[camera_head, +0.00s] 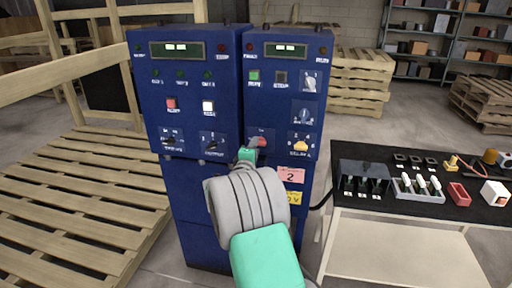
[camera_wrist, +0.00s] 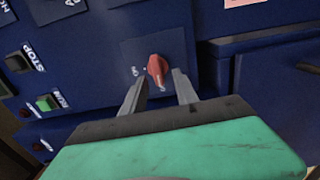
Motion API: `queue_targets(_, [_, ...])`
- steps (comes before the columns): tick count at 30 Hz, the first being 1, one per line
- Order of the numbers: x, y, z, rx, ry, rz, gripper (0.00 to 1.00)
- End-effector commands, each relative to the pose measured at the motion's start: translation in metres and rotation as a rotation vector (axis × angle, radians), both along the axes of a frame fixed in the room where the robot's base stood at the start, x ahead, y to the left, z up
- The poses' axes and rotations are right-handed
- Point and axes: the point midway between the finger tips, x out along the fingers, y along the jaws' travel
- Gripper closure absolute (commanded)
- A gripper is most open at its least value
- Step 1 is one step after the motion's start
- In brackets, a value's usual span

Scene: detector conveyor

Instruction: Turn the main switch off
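The main switch is a red rotary knob (camera_head: 260,142) low on the right blue cabinet (camera_head: 283,95). It also shows in the wrist view as the red knob (camera_wrist: 157,67) on a dark plate, with "ON" lettering to its left. My gripper (camera_head: 252,150) is at the cabinet front by the knob. In the wrist view my gripper (camera_wrist: 159,80) is open, one finger on each side of the knob, with gaps visible. Contact cannot be told. In the head view my gripper partly covers the switch plate.
A second blue cabinet (camera_head: 190,85) adjoins on the left. Near the switch are a yellow knob (camera_head: 300,146) and a pink label (camera_head: 290,175). A table (camera_head: 450,212) with small parts stands right. Wooden pallets (camera_head: 75,205) lie left.

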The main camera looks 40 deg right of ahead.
Motion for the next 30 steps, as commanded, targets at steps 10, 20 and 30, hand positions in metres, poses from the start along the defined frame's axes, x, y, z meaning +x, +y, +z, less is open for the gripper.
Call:
queue_targets(10, [-0.037, 0.047, -0.001, 0.0, 0.002, 0.0, 0.65])
queue_targets(20, [-0.039, 0.048, -0.001, 0.0, 0.001, -0.002, 0.65])
queue_targets(30, [-0.077, 0.052, -0.106, 0.559, -0.131, -0.227, 0.65])
